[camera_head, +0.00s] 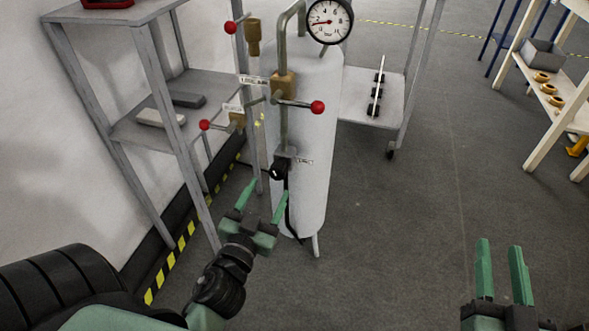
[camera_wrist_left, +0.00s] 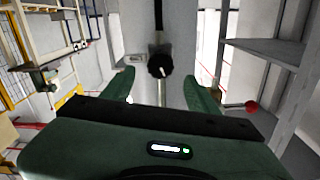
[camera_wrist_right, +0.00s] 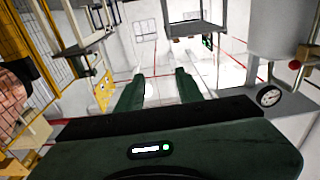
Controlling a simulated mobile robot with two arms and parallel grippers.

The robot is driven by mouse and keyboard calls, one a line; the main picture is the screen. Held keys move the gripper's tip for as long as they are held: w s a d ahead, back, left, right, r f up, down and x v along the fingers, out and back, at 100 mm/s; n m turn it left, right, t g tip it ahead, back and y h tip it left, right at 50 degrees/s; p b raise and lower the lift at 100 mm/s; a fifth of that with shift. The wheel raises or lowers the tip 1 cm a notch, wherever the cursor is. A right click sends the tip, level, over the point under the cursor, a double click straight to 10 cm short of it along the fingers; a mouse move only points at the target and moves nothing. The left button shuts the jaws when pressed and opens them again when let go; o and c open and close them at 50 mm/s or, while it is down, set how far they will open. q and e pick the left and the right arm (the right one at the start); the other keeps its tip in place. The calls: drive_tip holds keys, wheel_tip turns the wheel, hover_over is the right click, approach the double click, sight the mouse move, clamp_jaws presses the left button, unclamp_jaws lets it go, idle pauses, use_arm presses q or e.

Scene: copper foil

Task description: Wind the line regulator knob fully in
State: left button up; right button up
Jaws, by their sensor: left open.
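The black line regulator knob (camera_head: 278,171) sits on the fitting below the brass valve, at the front of the white tank (camera_head: 305,130). In the left wrist view the round black knob (camera_wrist_left: 160,66) shows a pale mark and lies ahead, between the fingertips in the picture. My left gripper (camera_head: 266,188) is open and empty, just below and in front of the knob, apart from it as far as I can tell. My right gripper (camera_head: 499,245) is open and empty, well off to the right over the floor.
A dial gauge (camera_head: 330,20) tops the tank. Red-ball valve levers (camera_head: 317,107) stick out above the knob. A grey shelf (camera_head: 150,125) stands left and a wheeled cart (camera_head: 365,108) behind right.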

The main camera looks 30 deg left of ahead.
sight(277, 175)
use_arm(q)
drive_tip(key=shift+w+r, duration=0.1)
drive_tip(key=shift+w, duration=0.15)
drive_tip(key=x, duration=0.7)
drive_tip(key=shift+a, duration=0.1)
use_arm(e)
drive_tip(key=shift+d+f+g+h, duration=0.15)
drive_tip(key=shift+f+g, duration=0.1)
drive_tip(key=shift+f, duration=0.25)
drive_tip(key=shift+d+f+g+h, duration=0.15)
drive_tip(key=shift+f+g, duration=0.1)
drive_tip(key=shift+f, duration=0.2)
drive_tip(key=shift+a, duration=0.1)
use_arm(q)
drive_tip(key=shift+p, duration=0.3)
clamp_jaws()
drive_tip(key=m+p, duration=0.1)
drive_tip(key=m, duration=0.3)
use_arm(e)
wheel_tip(277, 175, down, 6)
drive_tip(key=s+d+g+h, duration=0.1)
drive_tip(key=g, duration=0.2)
drive_tip(key=shift+s+d+g, duration=0.15)
drive_tip(key=shift+s+g, duration=0.15)
drive_tip(key=shift+s, duration=0.1)
